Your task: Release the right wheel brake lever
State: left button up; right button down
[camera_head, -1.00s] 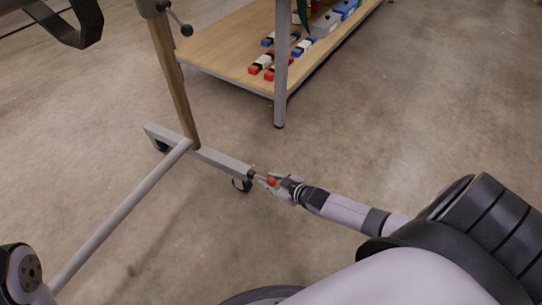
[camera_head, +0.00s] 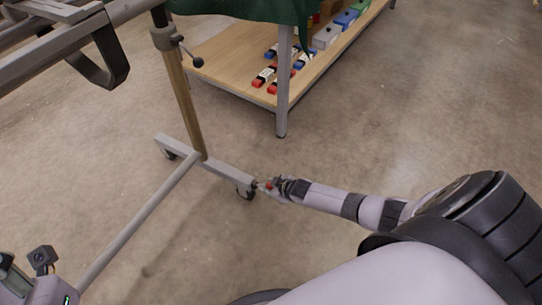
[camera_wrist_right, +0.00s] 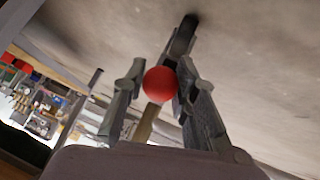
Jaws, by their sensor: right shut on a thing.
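The brake lever is a short lever with a red ball knob (camera_head: 269,186), beside the caster wheel (camera_head: 245,194) at the near right end of the frame's grey foot bar (camera_head: 228,173). My right gripper (camera_head: 266,187) reaches it from the right, low above the floor, and is shut on the lever. In the right wrist view the red knob (camera_wrist_right: 160,84) sits between the two fingers. The lever's shaft is mostly hidden there. Part of my left arm shows at the lower left of the head view; its fingers are not visible.
A grey crossbar (camera_head: 140,219) runs from the foot toward the lower left. A wooden post (camera_head: 185,105) rises from the foot. A shelf table (camera_head: 222,68) with colored boxes stands behind, its grey leg (camera_head: 283,90) nearest. Floor right of it is clear.

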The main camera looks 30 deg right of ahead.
jog(key=shift+w+a+r, duration=0.3)
jog(key=shift+w+r, duration=0.3)
jog(key=shift+r, duration=0.05)
jog(key=c, duration=1.8)
grip_release()
jog(key=o, duration=0.5)
jog(key=shift+s+f, duration=0.15)
jog(key=shift+f, duration=0.05)
jog(key=shift+d, duration=0.1)
jog(key=shift+s, duration=0.15)
jog(key=shift+s+r, duration=0.1)
jog(key=shift+s, duration=0.2)
jog(key=v, duration=1.1)
jog(key=shift+r, duration=0.15)
